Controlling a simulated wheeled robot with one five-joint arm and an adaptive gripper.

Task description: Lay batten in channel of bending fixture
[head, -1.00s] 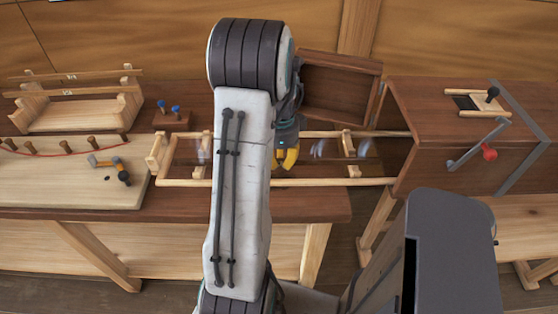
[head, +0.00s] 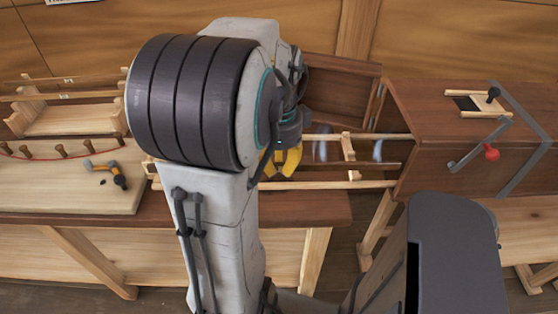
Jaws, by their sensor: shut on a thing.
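My gripper (head: 283,161) has yellow fingers close together over the wooden rail frame in the middle of the bench. It is shut on a thin brown strip, seemingly the batten (head: 350,164), which runs right from the fingers towards the dark box. My arm hides the strip's left part. A pale board with several pegs and a red curved line, which looks like the bending fixture (head: 75,195), lies at the left, apart from the gripper. Its right part is behind my arm, and I cannot make out a channel.
The rail frame (head: 330,185) spans from the board to a brown box (head: 440,110) with its door (head: 340,90) open. White wisps show above the rails.

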